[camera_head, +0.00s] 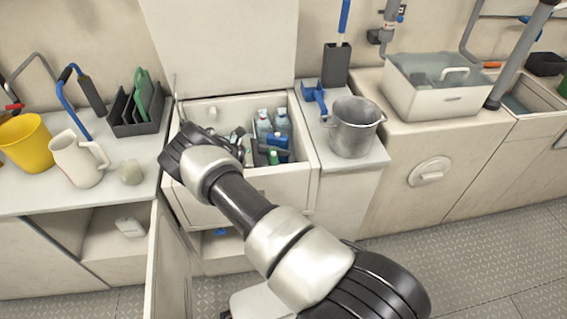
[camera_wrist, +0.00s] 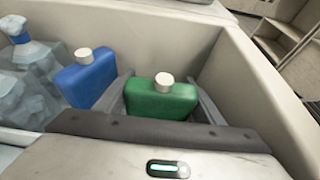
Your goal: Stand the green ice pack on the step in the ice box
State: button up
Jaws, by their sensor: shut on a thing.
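The green ice pack (camera_wrist: 160,102), a flat bottle with a white cap, is upright between the two fingers of my gripper (camera_wrist: 163,96) in the wrist view. The gripper is shut on it, inside the ice box (camera_wrist: 268,90). The pack's lower part is hidden by the gripper body, so I cannot tell whether it touches the step. A blue ice pack (camera_wrist: 88,77) with a white cap stands just left of it. In the head view, the ice box (camera_head: 303,165) is open, and a bit of the green pack (camera_head: 273,158) shows beside my gripper (camera_head: 258,153).
Ice and clear bottles (camera_wrist: 30,60) fill the box's left part in the wrist view. In the head view, a grey metal pot (camera_head: 352,127) stands right of the box. A white jug (camera_head: 76,160) and dark rack (camera_head: 137,118) stand left. A cabinet door (camera_head: 170,262) hangs open below.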

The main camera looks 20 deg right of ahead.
jog(key=shift+f+b, duration=0.2)
jog(key=shift+b, duration=0.1)
jog(key=o, duration=1)
jog(key=shift+r, duration=0.1)
